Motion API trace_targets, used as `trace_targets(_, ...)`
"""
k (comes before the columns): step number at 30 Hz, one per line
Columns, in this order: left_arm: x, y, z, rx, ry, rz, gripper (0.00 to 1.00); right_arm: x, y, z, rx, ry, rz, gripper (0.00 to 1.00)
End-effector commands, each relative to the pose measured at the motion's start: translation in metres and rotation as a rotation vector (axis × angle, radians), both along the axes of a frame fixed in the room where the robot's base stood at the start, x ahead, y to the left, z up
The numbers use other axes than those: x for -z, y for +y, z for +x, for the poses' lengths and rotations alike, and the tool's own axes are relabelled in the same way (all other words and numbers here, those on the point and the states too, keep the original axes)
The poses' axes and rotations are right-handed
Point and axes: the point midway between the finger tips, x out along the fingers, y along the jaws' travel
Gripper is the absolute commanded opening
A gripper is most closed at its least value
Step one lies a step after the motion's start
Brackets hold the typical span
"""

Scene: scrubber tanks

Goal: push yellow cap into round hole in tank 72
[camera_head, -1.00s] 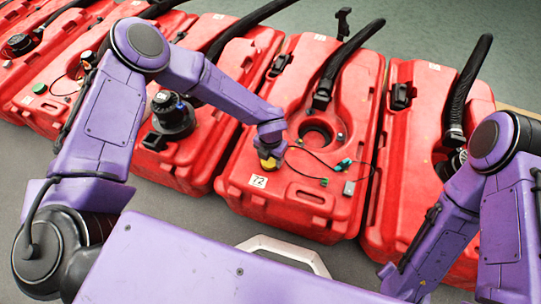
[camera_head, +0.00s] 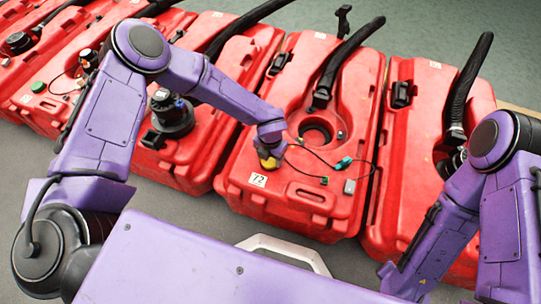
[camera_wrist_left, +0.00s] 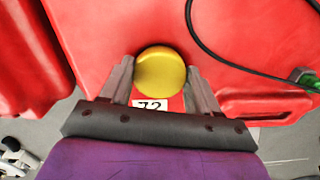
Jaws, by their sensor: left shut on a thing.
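Tank 72 (camera_head: 240,165) is a red plastic tank in the middle of the head view, with a white "72" label (camera_head: 258,180) on its near left corner. The yellow cap (camera_head: 269,163) is at the tip of my left gripper (camera_head: 270,150), just above that label. In the left wrist view the round yellow cap (camera_wrist_left: 160,72) sits between the two grey fingers (camera_wrist_left: 160,88), which are shut on it. The cap is over the tank's top, and it hides whatever lies beneath it. Whether it touches the tank I cannot tell. My right gripper is out of view.
A large round opening (camera_head: 315,134) lies behind the cap on tank 72. A thin black cable with a green connector (camera_head: 343,164) lies right of the cap. Black hoses (camera_head: 345,55) rise from the tanks. More red tanks stand closely on both sides.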

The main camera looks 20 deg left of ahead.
Motion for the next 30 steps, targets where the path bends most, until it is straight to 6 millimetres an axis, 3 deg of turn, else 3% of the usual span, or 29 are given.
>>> trace_targets(12, 0.0020, -0.0001, 0.0003, -0.001, -0.001, 0.000, 0.28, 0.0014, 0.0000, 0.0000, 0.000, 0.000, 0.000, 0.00)
trace_targets(13, 0.0020, -0.0001, 0.0003, -0.001, -0.001, 0.000, 0.65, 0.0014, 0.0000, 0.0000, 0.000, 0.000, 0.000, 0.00)
trace_targets(15, 0.0020, -0.0001, 0.0003, -0.001, -0.001, 0.000, 0.87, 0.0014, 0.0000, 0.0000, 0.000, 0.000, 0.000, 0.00)
trace_targets(16, 0.0021, -0.0001, 0.0003, -0.001, -0.001, 0.000, 0.91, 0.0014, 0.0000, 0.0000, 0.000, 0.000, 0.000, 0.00)
trace_targets(22, 0.0022, 0.0001, 0.0002, -0.001, 0.000, 0.000, 0.91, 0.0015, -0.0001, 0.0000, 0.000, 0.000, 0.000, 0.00)
trace_targets(23, 0.0023, 0.0001, 0.0001, 0.000, 0.000, 0.000, 1.00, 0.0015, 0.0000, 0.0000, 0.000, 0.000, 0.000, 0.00)
trace_targets(30, 0.0024, 0.0000, 0.0001, 0.000, 0.000, 0.000, 1.00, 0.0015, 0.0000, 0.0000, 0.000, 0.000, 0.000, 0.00)
